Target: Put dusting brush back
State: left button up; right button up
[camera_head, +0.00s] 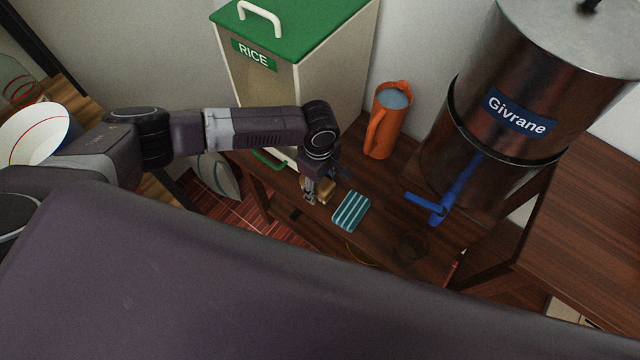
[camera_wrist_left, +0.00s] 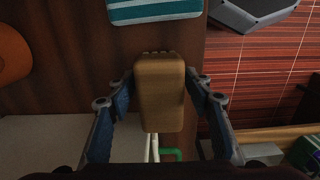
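The dusting brush (camera_wrist_left: 160,92) is a tan, block-shaped piece with a small row of bristle-like tips at its far end in the left wrist view. It also shows as a small tan patch at my left gripper in the head view (camera_head: 325,188). My left gripper (camera_wrist_left: 160,76) has one finger on each side of the brush, with the fingertips against its sides. In the head view the left gripper (camera_head: 312,193) points down over the dark wooden counter (camera_head: 385,215), and its fingers partly hide the brush. My right gripper is not in view.
A white rice bin (camera_head: 334,75) with a green lid is behind the arm. A metal Givrane dispenser (camera_head: 480,145) with a blue tap stands at right.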

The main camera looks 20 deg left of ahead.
pick_arm(q)
jog(key=shift+o, duration=0.2)
jog(key=shift+r, duration=0.1)
notch_tip(320, 180, up, 12)
jog(key=shift+a+r, duration=0.1)
dwell(0.3)
